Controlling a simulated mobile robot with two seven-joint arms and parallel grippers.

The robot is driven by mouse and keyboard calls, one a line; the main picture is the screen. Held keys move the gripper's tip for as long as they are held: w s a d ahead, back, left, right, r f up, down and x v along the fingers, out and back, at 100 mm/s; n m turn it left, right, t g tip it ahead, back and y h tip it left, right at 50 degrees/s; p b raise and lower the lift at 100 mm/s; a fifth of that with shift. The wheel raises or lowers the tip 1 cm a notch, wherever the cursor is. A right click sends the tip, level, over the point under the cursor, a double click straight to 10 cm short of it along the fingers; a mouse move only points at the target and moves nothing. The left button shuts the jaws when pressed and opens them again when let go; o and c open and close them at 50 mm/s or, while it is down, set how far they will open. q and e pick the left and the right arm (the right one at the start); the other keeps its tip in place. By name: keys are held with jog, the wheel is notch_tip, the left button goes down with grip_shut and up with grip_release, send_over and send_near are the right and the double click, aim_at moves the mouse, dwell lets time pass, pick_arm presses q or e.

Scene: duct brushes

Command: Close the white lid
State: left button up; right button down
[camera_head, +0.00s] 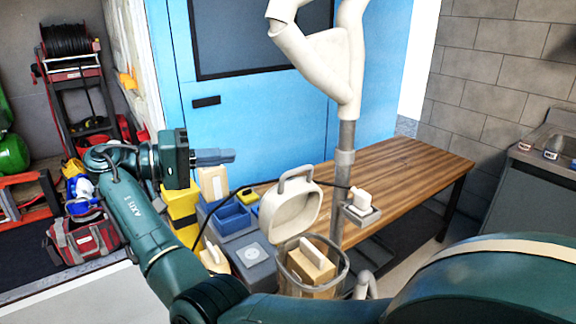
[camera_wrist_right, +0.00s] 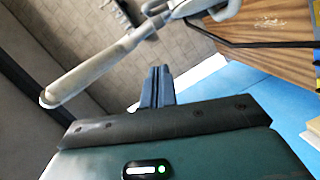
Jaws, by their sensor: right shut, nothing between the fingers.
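The white lid (camera_head: 292,212), with a loop handle on top, stands raised and open at the back of a clear bin (camera_head: 340,278). A tan block-like object (camera_head: 310,262) sits inside the bin. My right gripper (camera_head: 232,156) is shut and empty, up to the left of the lid and apart from it, with its fingers pointing right. In the right wrist view its blue-grey fingers (camera_wrist_right: 156,80) are together with nothing between them. My left gripper is not in view.
A pale vertical pipe (camera_head: 346,140) with branches rises behind the bin, beside a wooden bench (camera_head: 410,175). Blue and grey boxes (camera_head: 238,222) and yellow containers (camera_head: 181,212) stand left of the bin. A dark cable (camera_head: 222,205) runs over the boxes. A blue door is behind.

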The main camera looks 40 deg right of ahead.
jog(key=s+d+p, duration=0.1)
jog(key=s+d, duration=0.1)
jog(key=d, duration=0.1)
jog(key=s+d+f+p, duration=0.1)
jog(key=s+d, duration=0.1)
jog(key=s+d+p, duration=0.1)
jog(key=s+d, duration=0.1)
jog(key=d, duration=0.1)
jog(key=shift+d+f, duration=0.15)
jog(key=shift+d, duration=0.15)
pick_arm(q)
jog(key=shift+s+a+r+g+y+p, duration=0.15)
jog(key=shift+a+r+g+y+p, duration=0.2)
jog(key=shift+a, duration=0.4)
pick_arm(e)
jog(key=shift+s+f, duration=0.3)
jog(key=shift+s, duration=0.25)
jog(key=shift+a, duration=0.1)
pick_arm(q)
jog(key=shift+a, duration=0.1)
